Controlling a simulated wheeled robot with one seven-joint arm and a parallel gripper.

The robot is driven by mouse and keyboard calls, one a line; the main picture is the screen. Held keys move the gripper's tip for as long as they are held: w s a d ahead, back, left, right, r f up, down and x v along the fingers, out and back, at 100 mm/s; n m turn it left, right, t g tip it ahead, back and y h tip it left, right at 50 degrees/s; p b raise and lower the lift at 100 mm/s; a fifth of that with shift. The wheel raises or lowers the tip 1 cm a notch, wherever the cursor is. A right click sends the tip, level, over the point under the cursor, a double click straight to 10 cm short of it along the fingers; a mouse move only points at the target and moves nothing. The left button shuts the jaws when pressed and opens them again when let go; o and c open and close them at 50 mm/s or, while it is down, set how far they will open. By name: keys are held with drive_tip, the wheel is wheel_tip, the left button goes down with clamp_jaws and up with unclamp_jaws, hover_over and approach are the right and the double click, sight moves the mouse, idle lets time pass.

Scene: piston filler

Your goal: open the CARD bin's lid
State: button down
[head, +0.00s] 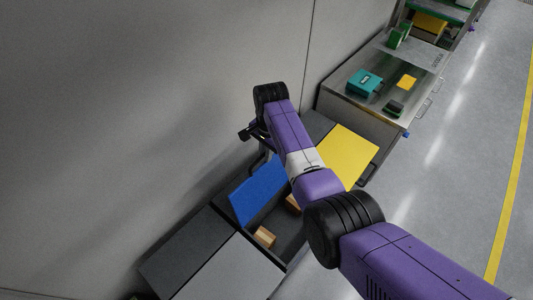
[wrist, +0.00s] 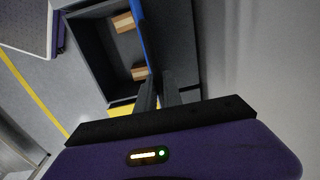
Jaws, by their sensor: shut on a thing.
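The blue lid (head: 258,193) stands raised and steeply tilted on an open dark bin (head: 290,235), which I take as the CARD bin; no label is readable. Brown cardboard boxes (head: 265,237) lie inside it. In the wrist view the lid shows nearly edge-on (wrist: 143,38), with the boxes (wrist: 124,22) to its left. My gripper (wrist: 158,84) is shut on the lid at its free edge; the exact contact is dark and partly hidden. In the head view my arm covers part of the bin, and the fingertips are hard to make out.
A bin with a flat yellow lid (head: 348,153) adjoins on the right, and one with a grey lid (head: 232,272) in front. A wall (head: 150,110) runs close behind. A metal bench (head: 385,75) holds a teal box (head: 364,83). The floor at right is clear.

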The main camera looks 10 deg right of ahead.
drive_tip(key=c, duration=1.5)
unclamp_jaws()
drive_tip(key=shift+s+d+r, duration=0.1)
drive_tip(key=shift+s+r, duration=0.05)
drive_tip(key=shift+r, duration=1.8)
drive_tip(key=shift+s+d+r, duration=0.1)
drive_tip(key=shift+r, duration=1.85)
